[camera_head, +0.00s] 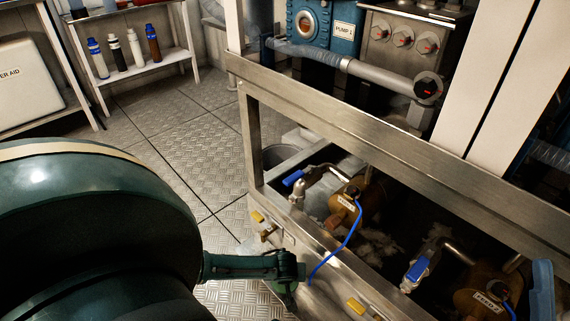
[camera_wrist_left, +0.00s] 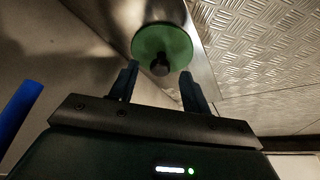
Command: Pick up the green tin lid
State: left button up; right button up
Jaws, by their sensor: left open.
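The green tin lid (camera_wrist_left: 150,42) is a round green disc with a black knob (camera_wrist_left: 160,68) in the left wrist view. It lies on a narrow, shiny metal surface. My left gripper (camera_wrist_left: 159,76) is open, with one finger on each side of the knob in the picture. I cannot tell how far the fingertips are above it. In the head view my left arm comes in from the left and its gripper (camera_head: 284,272) is low beside the steel frame. My right gripper is not in view.
The steel frame (camera_head: 330,110) holds brass pumps (camera_head: 375,200) with blue-handled valves (camera_head: 418,270). A blue cable (camera_head: 345,245) hangs over its front edge, close to my gripper. Bottles (camera_head: 116,52) stand on a shelf at the back left. The chequered floor (camera_head: 185,150) is clear.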

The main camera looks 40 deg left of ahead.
pick_arm(q)
jog(key=shift+w+a+f, duration=0.15)
jog(key=shift+w+f, duration=0.05)
jog(key=shift+f, duration=0.35)
jog(key=shift+c, duration=0.3)
jog(key=c, duration=1)
jog(key=shift+r, duration=0.15)
